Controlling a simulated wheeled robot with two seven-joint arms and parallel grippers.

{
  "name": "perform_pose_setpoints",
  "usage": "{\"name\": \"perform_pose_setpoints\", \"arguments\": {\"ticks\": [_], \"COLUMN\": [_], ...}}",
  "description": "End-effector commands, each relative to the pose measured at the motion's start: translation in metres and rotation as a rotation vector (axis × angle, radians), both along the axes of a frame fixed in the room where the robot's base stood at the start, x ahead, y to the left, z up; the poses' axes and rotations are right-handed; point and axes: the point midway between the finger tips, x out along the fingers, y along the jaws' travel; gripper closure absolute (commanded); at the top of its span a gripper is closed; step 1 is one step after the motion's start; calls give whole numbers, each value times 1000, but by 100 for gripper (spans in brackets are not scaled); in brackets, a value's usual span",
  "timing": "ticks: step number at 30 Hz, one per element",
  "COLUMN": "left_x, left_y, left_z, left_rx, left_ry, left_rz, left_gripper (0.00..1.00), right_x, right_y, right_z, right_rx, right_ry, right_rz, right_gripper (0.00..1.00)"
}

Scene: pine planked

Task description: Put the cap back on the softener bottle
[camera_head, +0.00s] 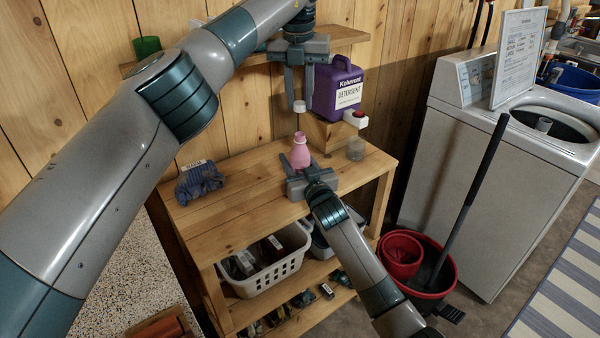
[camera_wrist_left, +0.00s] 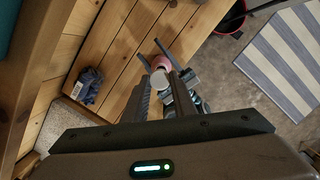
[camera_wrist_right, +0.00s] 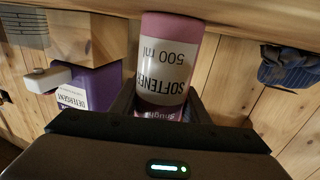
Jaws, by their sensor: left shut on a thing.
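The white cap (camera_head: 299,106) is held between the fingertips of my left gripper (camera_head: 299,100), which points down from above. It also shows in the left wrist view (camera_wrist_left: 159,79). The pink softener bottle (camera_head: 300,152) stands upright on the wooden table (camera_head: 245,209), below the cap and apart from it. My right gripper (camera_head: 305,172) has a finger on each side of the bottle, low on its body. In the right wrist view the bottle (camera_wrist_right: 170,60) appears upside down between the fingers, its label showing; whether they press on it I cannot tell.
A purple detergent jug (camera_head: 337,90) with a red-and-white spout stands on a wooden block behind the bottle. A translucent cup (camera_head: 355,148) is to the right. A dark blue cloth (camera_head: 199,181) lies on the left. A shelf (camera_head: 345,37) runs along the wall behind my left gripper.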

Motion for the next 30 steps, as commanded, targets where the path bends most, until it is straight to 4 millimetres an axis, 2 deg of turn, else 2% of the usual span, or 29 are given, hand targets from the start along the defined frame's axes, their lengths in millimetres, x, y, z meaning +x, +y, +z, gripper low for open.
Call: {"name": "perform_pose_setpoints", "arguments": {"ticks": [1, 3, 8, 20, 30], "left_x": [0, 0, 0, 0, -1], "left_y": [0, 0, 0, 1, 0], "left_z": [0, 0, -5, -48, -50], "left_rx": [0, 0, 0, 0, 0], "left_ry": [0, 0, 1, 0, -1], "left_rz": [0, 0, -1, 0, 0], "left_gripper": [96, 96, 96, 96, 96], "right_x": [0, 0, 0, 0, 0], "right_y": [0, 0, 0, 0, 0], "right_z": [0, 0, 0, 0, -1], "right_rx": [0, 0, 0, 0, 0], "right_ry": [0, 0, 1, 1, 1], "right_rz": [0, 0, 0, 0, 0], "right_gripper": [84, 98, 98, 98, 98]}}
